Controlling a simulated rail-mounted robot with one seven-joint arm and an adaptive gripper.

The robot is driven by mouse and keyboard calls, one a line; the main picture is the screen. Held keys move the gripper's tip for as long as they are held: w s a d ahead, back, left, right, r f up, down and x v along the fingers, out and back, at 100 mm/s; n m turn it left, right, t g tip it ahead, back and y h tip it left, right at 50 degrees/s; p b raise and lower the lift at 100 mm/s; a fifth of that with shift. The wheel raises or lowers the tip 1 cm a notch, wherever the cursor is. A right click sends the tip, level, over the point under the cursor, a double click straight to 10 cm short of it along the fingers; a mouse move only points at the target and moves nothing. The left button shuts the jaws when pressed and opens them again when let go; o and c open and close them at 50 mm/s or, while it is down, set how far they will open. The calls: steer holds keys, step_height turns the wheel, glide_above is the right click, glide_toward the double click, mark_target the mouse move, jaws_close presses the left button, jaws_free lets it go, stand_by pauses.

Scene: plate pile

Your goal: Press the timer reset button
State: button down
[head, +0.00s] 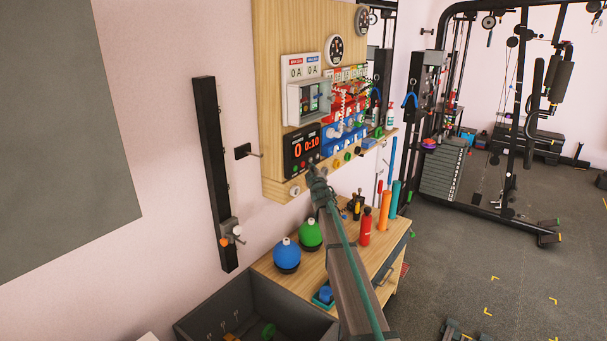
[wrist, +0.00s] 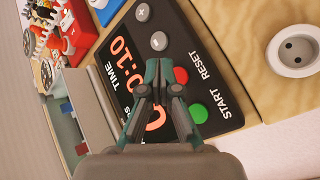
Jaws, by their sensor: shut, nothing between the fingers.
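The timer (head: 301,151) is a black box low on the left of the wooden wall board, with red digits reading 0 and 0:10. In the wrist view its black face (wrist: 188,45) fills the middle. The red button (wrist: 181,75) lies beside the word RESET. The green button (wrist: 198,113) lies beside START. My gripper (wrist: 160,68) is shut and empty, its fingertips over the panel just left of the red button, hiding part of the digits. Whether they touch the panel cannot be told. In the head view my gripper (head: 313,170) is just below the timer's lower right corner.
A white socket (wrist: 297,52) is right of the timer. Blue and red valve parts (head: 345,130) crowd the board beside it. Below, a wooden cabinet (head: 268,268) carries a blue ball (head: 287,258), a green ball (head: 310,235) and bottles.

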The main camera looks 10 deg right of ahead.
steer(key=shift+w+a+b, duration=0.35)
steer(key=shift+a+b, duration=0.05)
steer(key=shift+b, duration=0.25)
steer(key=shift+w+a+b, duration=0.1)
steer(key=shift+b, duration=0.4)
stand_by(0.9)
steer(key=shift+w+a+b, duration=0.45)
steer(key=shift+a+b, duration=0.05)
steer(key=shift+b, duration=1.1)
stand_by(1.1)
steer(key=shift+s+d+r+p, duration=0.2)
steer(key=shift+s+d+p, duration=0.2)
steer(key=shift+p, duration=1)
steer(key=shift+s+d+f+p, duration=0.15)
steer(key=shift+d+f+p, duration=0.05)
steer(key=shift+p, duration=0.3)
